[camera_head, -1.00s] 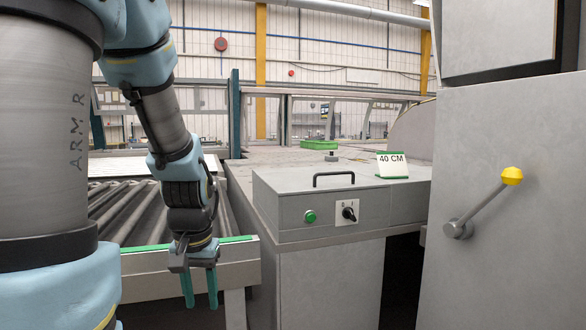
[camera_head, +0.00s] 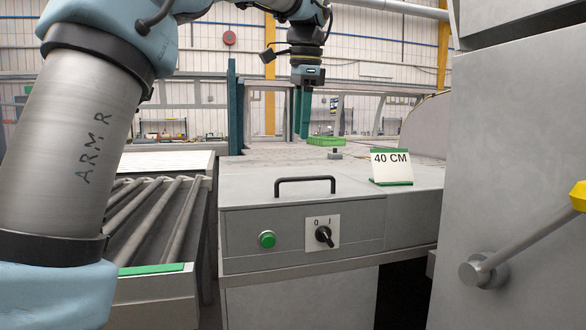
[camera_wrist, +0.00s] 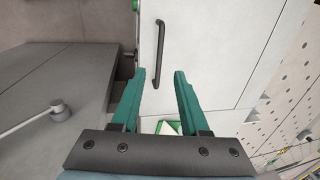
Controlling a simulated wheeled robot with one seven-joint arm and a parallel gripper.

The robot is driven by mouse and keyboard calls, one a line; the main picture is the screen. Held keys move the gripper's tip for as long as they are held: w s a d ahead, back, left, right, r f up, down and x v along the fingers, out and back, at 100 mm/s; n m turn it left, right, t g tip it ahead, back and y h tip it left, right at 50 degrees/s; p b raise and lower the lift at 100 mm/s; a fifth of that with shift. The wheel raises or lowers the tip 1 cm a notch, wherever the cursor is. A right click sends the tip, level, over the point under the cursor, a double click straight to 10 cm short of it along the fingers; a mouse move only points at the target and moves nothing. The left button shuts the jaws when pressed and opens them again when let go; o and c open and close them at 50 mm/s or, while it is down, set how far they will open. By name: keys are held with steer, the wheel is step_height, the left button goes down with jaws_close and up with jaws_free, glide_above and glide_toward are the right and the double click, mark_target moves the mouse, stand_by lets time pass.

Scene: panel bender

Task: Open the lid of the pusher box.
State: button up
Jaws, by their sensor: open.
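The pusher box (camera_head: 360,228) is a grey metal box with a green button (camera_head: 267,239) and a black rotary switch (camera_head: 323,235) on its front. Its lid (camera_head: 243,189) lies flat and closed, with a black bar handle (camera_head: 305,180) near the front edge. My gripper (camera_head: 301,135) is open and empty, raised above the box, with its green fingers pointing down. In the wrist view, the fingers (camera_wrist: 160,72) frame the lower end of the handle (camera_wrist: 161,45), which lies apart from them below.
A "40 CM" sign (camera_head: 391,167) stands on the surface right of the handle. A green tray (camera_head: 326,141) lies behind. Rollers (camera_head: 165,215) are at left. A large grey cabinet (camera_head: 520,150) with a yellow-knobbed lever (camera_head: 500,262) stands close at right.

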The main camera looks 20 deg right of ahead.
mark_target(298, 179)
steer(key=f, duration=0.3)
steer(key=w+f, duration=0.1)
steer(key=f, duration=0.3)
steer(key=w+f, duration=0.1)
steer(key=f, duration=0.2)
steer(key=shift+f, duration=0.15)
jaws_close()
steer(key=shift+d, duration=0.1)
stand_by(1.0)
